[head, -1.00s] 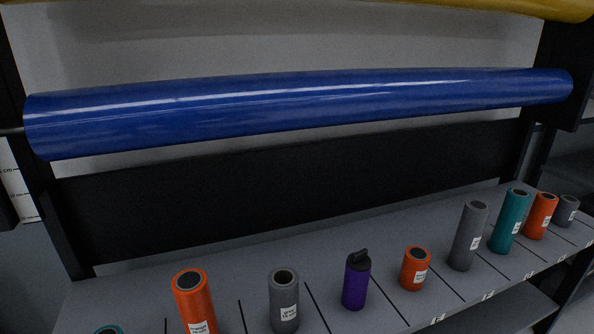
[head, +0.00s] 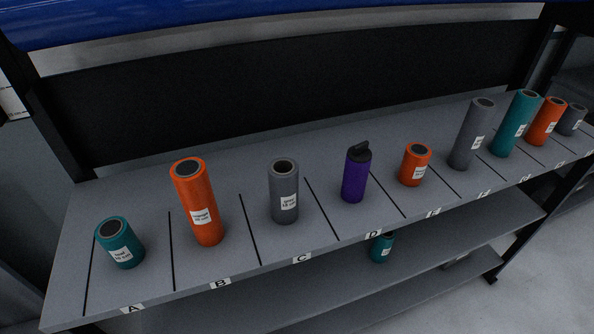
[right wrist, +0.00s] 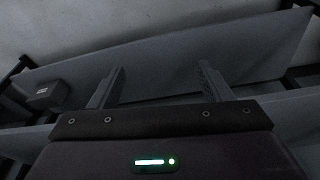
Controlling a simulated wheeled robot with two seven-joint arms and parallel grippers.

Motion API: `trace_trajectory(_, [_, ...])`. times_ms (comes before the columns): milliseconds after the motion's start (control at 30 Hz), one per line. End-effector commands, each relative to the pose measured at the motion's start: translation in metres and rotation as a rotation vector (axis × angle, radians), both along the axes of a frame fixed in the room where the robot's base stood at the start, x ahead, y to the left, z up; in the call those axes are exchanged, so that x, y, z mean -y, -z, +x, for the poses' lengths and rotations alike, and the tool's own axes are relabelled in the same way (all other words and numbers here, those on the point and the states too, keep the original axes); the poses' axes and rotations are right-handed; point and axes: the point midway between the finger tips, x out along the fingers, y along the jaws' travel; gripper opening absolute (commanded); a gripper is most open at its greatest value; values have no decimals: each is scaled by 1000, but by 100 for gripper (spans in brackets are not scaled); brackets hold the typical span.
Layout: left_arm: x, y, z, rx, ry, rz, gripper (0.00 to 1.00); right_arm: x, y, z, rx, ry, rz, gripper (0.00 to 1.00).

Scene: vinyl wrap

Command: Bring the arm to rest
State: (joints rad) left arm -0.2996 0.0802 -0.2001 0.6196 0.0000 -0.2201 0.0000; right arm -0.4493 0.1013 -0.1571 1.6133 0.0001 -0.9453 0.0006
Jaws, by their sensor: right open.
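My right gripper (right wrist: 160,87) shows in the right wrist view. Its two fingers are spread apart with nothing between them. A grey shelf surface lies beyond the fingers, and I cannot tell how far off it is. Neither gripper shows in the head view, so my left gripper is out of sight.
In the head view a grey shelf (head: 330,262) bears a teal roll (head: 124,252), an orange roll (head: 205,225), a grey roll (head: 284,205), a purple bottle (head: 355,180) and several more rolls rightward. A teal roll (head: 381,248) is on the lower shelf. A blue roll (head: 150,18) hangs above.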

Motion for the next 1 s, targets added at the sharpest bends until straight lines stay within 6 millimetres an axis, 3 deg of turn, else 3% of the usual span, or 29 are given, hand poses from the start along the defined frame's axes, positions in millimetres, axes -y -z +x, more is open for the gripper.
trace_trajectory(33, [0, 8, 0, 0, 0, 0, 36, 2, 40, -15, -22, -3, -3, 72])
trace_trajectory(200, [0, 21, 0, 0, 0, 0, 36, 12, 139, -76, -62, -13, -8, 72])
trace_trajectory(300, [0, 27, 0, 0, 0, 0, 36, 19, 183, -118, -84, -17, -11, 72])
trace_trajectory(400, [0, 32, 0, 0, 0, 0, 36, 26, 212, -155, -100, -21, -14, 72])
trace_trajectory(500, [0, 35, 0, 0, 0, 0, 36, 32, 229, -183, -110, -25, -16, 72])
trace_trajectory(633, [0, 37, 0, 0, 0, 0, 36, 36, 238, -202, -116, -27, -17, 72])
trace_trajectory(1000, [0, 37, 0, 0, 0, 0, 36, 36, 239, -205, -117, -28, -17, 72])
